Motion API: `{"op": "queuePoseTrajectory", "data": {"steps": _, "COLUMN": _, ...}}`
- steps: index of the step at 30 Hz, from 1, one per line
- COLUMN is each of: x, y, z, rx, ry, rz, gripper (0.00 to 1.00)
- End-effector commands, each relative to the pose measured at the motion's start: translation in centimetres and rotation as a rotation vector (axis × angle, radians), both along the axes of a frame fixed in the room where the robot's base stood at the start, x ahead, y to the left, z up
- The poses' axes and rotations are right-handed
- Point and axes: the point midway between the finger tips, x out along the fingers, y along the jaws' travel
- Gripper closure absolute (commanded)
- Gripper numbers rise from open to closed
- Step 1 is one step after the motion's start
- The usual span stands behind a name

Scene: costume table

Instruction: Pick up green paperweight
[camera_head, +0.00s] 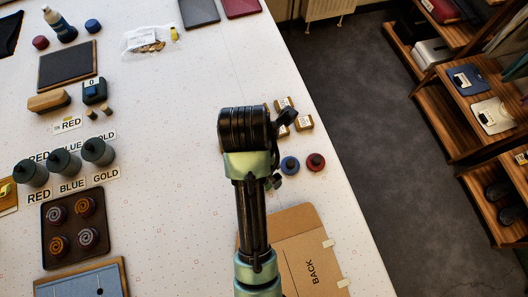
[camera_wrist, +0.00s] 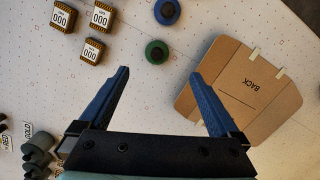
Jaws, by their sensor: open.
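The green paperweight (camera_wrist: 157,51), a small round knobbed piece, stands on the white table in the wrist view, just beyond the gap between my fingertips. My gripper (camera_wrist: 159,74) is open and empty, its two blue fingers spread to either side below the green piece. The green piece appears apart from both fingers. In the head view my arm covers most of that spot, and I cannot make out the green piece clearly.
Several boxes marked 000 (camera_wrist: 92,50) lie left of the fingers. A cardboard piece marked BACK (camera_wrist: 240,88) lies right. The table's right edge drops to dark floor (camera_head: 400,150).

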Motion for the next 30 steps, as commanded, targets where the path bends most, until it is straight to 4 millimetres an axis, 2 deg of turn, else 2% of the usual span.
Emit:
{"op": "queuePoseTrajectory", "data": {"steps": 10, "x": 0.3, "y": -0.5, "z": -6.0, "rx": -0.001, "ry": 0.011, "rz": 0.007, "gripper": 0.02}}
{"op": "queuePoseTrajectory", "data": {"steps": 19, "x": 0.5, "y": -0.5, "z": -8.1, "rx": -0.001, "ry": 0.008, "rz": 0.006, "gripper": 0.02}}
{"op": "queuePoseTrajectory", "data": {"steps": 30, "x": 0.9, "y": -0.4, "z": -12.3, "rx": -0.001, "ry": 0.005, "rz": 0.004, "gripper": 0.02}}
